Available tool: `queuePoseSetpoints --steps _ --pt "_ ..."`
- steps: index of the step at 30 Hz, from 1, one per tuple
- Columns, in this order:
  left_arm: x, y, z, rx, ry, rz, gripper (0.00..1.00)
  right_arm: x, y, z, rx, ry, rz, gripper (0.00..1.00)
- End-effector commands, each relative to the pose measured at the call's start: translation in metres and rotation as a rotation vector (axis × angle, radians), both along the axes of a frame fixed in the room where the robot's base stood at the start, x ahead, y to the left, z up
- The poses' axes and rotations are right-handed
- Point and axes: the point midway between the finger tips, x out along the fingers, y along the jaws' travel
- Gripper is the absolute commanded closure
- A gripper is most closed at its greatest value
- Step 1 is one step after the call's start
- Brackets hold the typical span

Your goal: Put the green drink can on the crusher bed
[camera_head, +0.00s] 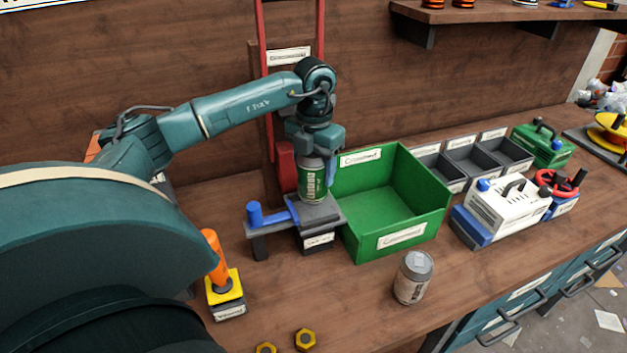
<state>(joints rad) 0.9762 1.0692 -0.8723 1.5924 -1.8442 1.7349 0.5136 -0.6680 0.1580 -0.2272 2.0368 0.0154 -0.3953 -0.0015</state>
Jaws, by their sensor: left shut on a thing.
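My left gripper (315,142) points down and is shut on the green drink can (312,180). The can is upright, with its top between the fingers. Its lower end is at the grey crusher bed (322,212); I cannot tell whether it touches the bed or hangs just above it. The crusher has a red frame (264,90) behind the can and a blue handle (268,216) at its left. My right gripper is not in view.
A green open bin (390,208) stands right beside the crusher. A grey can (413,277) stands in front of it. A yellow-based orange lever (219,268) is at the left front. Grey trays (471,157) and a white machine (503,210) are to the right.

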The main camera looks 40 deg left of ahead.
Motion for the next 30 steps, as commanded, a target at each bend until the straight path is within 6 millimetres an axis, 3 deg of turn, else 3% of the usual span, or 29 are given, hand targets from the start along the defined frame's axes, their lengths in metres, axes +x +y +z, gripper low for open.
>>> queuePoseSetpoints --steps 11,22,23,30 --pt "0.0 -0.001 -0.041 -0.001 0.001 -0.002 0.63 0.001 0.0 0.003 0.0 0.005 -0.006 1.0" --pt "0.0 0.0 -0.046 -0.001 -0.001 -0.001 0.63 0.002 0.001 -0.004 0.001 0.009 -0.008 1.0" --pt "0.0 0.0 -0.045 -0.001 -0.001 -0.001 0.4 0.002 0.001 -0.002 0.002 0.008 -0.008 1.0" --pt "0.0 0.0 -0.045 -0.001 -0.001 -0.001 0.2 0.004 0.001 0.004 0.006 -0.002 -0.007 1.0"
